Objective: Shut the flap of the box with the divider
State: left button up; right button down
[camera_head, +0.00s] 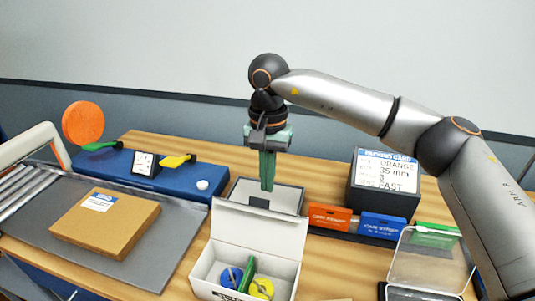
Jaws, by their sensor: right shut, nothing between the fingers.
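The white box (205,275) stands at the front middle of the table, its top open. Its flap (258,231) stands up along the back edge. Inside are a green divider (247,273), a blue round item (231,277) to its left and a yellow round item (262,288) to its right. My right gripper (267,187) points down, shut and empty, behind and above the flap's top edge. It appears apart from the flap, though the depth is hard to judge. My left gripper is out of view.
A grey open tray (291,190) lies behind the flap, under my right gripper. Orange (329,216) and blue (382,227) strap boxes, a card stand (383,200) and a clear lidded case (432,265) stand right. A cardboard parcel (105,224) lies left.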

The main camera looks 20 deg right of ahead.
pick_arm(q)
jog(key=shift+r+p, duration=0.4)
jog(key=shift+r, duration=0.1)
pick_arm(e)
jog(key=shift+s+a+r, duration=0.45)
jog(key=shift+s+a, duration=0.1)
jog(key=shift+s, duration=0.2)
jog(key=shift+s+a+r, duration=0.4)
jog(key=shift+s+a, duration=0.15)
jog(key=shift+s, duration=0.2)
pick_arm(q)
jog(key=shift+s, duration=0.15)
